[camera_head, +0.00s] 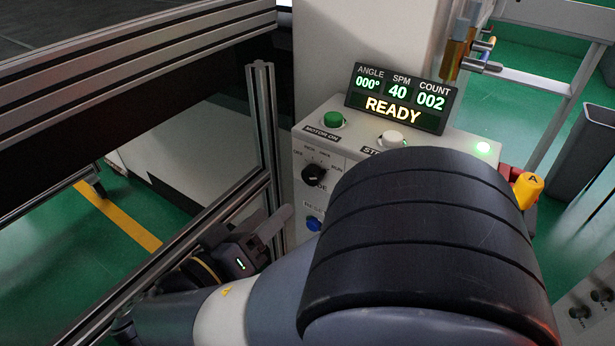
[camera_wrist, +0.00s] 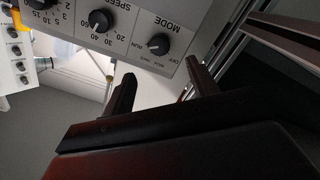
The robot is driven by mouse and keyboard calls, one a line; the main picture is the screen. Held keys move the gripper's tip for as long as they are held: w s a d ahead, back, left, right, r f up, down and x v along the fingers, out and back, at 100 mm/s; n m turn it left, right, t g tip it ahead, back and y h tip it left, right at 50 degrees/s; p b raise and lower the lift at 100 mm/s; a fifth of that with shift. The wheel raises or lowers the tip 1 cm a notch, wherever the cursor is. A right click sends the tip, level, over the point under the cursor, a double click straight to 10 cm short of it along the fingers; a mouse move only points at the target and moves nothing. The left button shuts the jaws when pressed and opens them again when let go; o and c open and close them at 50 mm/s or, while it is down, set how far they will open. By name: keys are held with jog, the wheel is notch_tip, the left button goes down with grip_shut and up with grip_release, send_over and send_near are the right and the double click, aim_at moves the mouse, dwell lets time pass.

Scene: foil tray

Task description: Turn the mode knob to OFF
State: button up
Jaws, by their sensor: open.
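The mode knob (camera_head: 315,175) is a round black knob on the white front of the control box, with position labels in an arc around it. In the wrist view the mode knob (camera_wrist: 159,44) appears upside down beside the words MODE, OFF and RUN. Its pointer is too small to read surely. My gripper (camera_head: 281,219) is below and left of the knob in the head view. In the wrist view my gripper (camera_wrist: 160,69) has its two dark fingers apart and empty, with the knob beyond the gap between their tips. They do not appear to touch it.
A lit display (camera_head: 402,98) reads READY, angle 000°, SPM 40, count 002. A green button (camera_head: 333,119), a white button (camera_head: 391,139) and a blue button (camera_head: 313,224) are nearby. A speed knob (camera_wrist: 100,20) neighbours the mode knob. An aluminium post (camera_head: 265,130) stands close left.

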aim_at(309, 179)
jog(key=x, duration=1)
jog(key=shift+w+d, duration=0.25)
jog(key=shift+c, duration=0.6)
jog(key=c, duration=0.9)
